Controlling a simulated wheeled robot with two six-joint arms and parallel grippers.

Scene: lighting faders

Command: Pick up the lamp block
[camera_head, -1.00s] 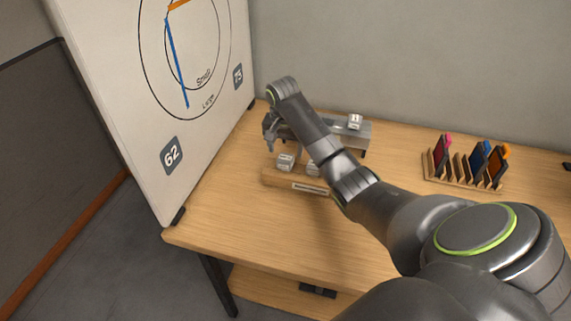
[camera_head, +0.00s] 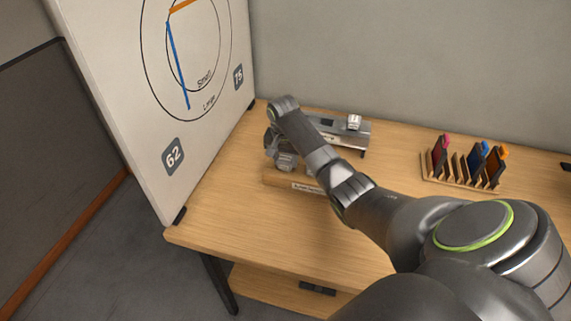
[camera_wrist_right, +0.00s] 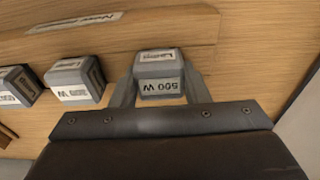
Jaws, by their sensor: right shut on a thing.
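My right gripper (camera_head: 284,161) is at the wooden rail on the table in the head view. In the right wrist view it (camera_wrist_right: 160,88) is shut on a grey lamp block (camera_wrist_right: 159,76) with white labels, one reading 500 W, between its two fingers. In the head view the gripper and arm largely hide this block. I cannot tell whether it is clear of the surface below. My left gripper is not in view.
Two similar blocks (camera_wrist_right: 76,81) (camera_wrist_right: 17,85) stand to the left in the wrist view. The labelled wooden rail (camera_head: 281,181) lies below the gripper. A grey fader unit (camera_head: 362,138) bears a white block (camera_head: 354,121). A slotted rack (camera_head: 458,184) holds coloured pieces. The front table is clear.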

